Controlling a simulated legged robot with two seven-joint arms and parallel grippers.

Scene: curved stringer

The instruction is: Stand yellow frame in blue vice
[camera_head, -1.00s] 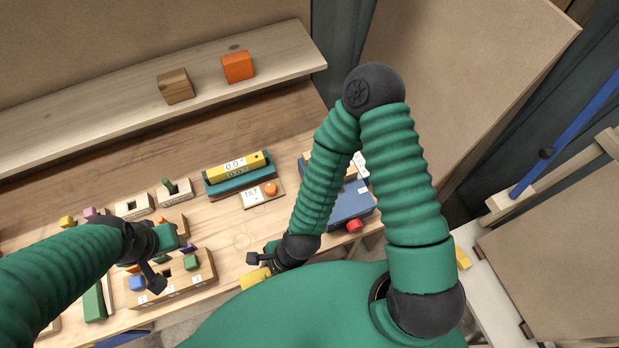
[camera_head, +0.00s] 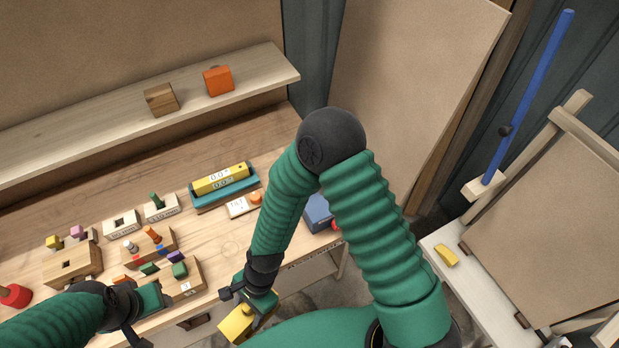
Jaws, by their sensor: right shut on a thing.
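A yellow piece (camera_head: 237,323), which I take for the yellow frame, is held in my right gripper (camera_head: 247,305) low in the picture. It hangs in front of the bench's near edge, and my gripper hides part of it. The blue vice (camera_head: 318,212) with a red knob stands at the bench's right end, partly hidden behind my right arm. The held piece is well apart from it, to the lower left. My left gripper (camera_head: 146,318) is at the bench's near left edge, close to the wooden blocks; its jaw opening is unclear.
A teal holder (camera_head: 225,196) with a yellow level (camera_head: 221,178) and a small card (camera_head: 238,207) stand mid-bench. Wooden blocks with coloured pegs (camera_head: 150,250) fill the left. A white side table (camera_head: 470,290) at right bears a small yellow piece (camera_head: 446,256). Bare bench lies between.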

